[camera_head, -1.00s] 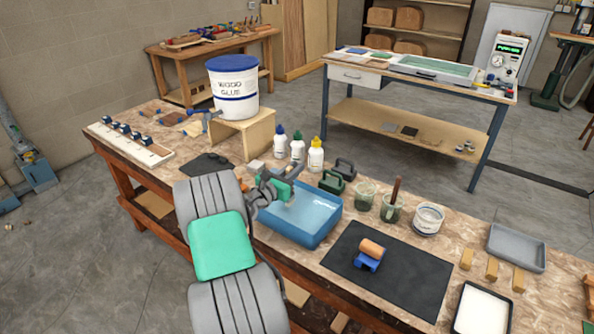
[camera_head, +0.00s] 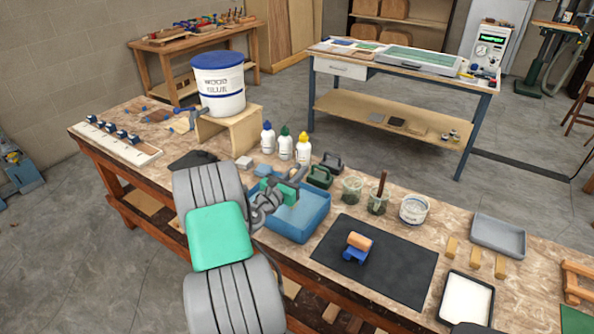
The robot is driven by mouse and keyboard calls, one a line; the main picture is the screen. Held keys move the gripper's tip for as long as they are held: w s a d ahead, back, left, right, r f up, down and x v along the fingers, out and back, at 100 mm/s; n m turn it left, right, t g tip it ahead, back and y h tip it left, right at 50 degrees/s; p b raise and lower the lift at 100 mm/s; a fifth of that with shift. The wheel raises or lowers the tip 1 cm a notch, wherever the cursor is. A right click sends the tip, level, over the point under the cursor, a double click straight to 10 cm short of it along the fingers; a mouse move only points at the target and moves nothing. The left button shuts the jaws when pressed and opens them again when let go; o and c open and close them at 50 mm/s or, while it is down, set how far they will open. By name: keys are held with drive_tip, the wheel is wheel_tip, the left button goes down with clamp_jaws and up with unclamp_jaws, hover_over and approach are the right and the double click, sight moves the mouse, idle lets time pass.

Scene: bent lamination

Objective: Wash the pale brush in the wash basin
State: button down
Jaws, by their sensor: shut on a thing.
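The wash basin (camera_head: 312,222) is a blue tub on the near side of the workbench, with light blue water inside. My gripper (camera_head: 290,186) is above the basin's back left part, seen small beyond my arm. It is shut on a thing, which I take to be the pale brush. The brush is too small and too covered by the gripper to make out its bristles. I cannot tell whether its tip touches the water. Another brush with a dark brown handle (camera_head: 382,182) stands in a glass jar to the right.
A dark mat (camera_head: 400,275) bears a blue holder with an orange-tan roller (camera_head: 358,242).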

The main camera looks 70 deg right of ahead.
drive_tip(key=w+r+p, duration=0.3)
drive_tip(key=r+p, duration=0.2)
drive_tip(key=r, duration=0.1)
drive_tip(key=shift+d+r, duration=0.15)
drive_tip(key=shift+r, duration=0.05)
idle(1.0)
wheel_tip(320, 180, up, 5)
drive_tip(key=p, duration=0.4)
